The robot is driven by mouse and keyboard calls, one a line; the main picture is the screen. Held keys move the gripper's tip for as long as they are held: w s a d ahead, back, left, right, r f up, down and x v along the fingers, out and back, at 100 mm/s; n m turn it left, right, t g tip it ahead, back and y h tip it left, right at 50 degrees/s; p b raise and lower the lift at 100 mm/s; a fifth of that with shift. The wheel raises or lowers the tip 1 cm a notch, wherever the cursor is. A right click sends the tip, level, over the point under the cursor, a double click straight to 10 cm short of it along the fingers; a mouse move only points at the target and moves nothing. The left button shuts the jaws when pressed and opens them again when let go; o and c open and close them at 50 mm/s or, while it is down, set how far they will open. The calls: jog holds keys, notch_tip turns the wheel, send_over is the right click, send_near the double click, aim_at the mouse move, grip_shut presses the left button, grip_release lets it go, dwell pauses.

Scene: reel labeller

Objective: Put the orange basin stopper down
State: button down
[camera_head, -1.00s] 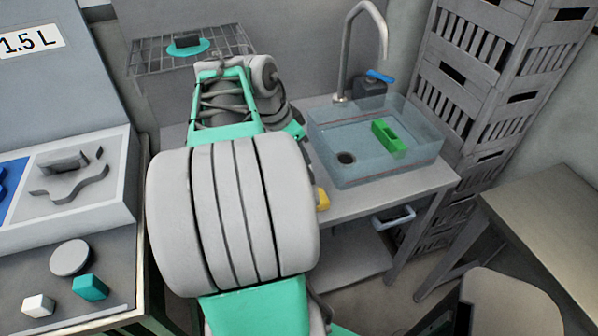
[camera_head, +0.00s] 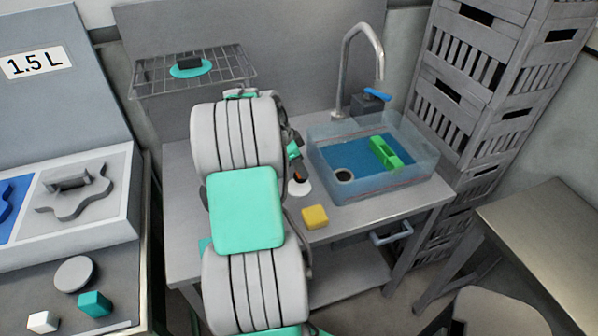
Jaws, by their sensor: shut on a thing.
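My arm reaches over the counter, and my gripper (camera_head: 297,171) is left of the sink basin, partly hidden behind my arm. It is shut on a small orange thing, the basin stopper (camera_head: 299,180), of which only a little shows. Directly below it is a small white round piece (camera_head: 300,189) on the counter; I cannot tell whether the stopper touches it. The clear basin (camera_head: 395,190) has a blue inside, with a round drain (camera_head: 344,175) at its left and a green block (camera_head: 385,152) at its right.
A yellow sponge (camera_head: 315,217) lies on the counter (camera_head: 385,213) in front of the basin. A tap (camera_head: 347,70) with a blue handle stands behind it. A wire rack (camera_head: 225,72) holds a teal disc. Stacked grey crates (camera_head: 465,75) stand at the right. The counter's front strip is mostly clear.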

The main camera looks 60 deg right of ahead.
aim_at(299, 176)
jog(key=shift+w+d+f, duration=0.2)
jog(key=shift+d+f, duration=0.05)
notch_tip(299, 176, down, 3)
jog(key=shift+w+d+f+p, duration=0.1)
jog(key=shift+w+f+p, duration=0.1)
jog(key=shift+p, duration=0.6)
jog(key=shift+f+b, duration=0.35)
jog(key=shift+b, duration=0.05)
jog(key=c, duration=1.1)
grip_release()
jog(key=shift+r, duration=0.1)
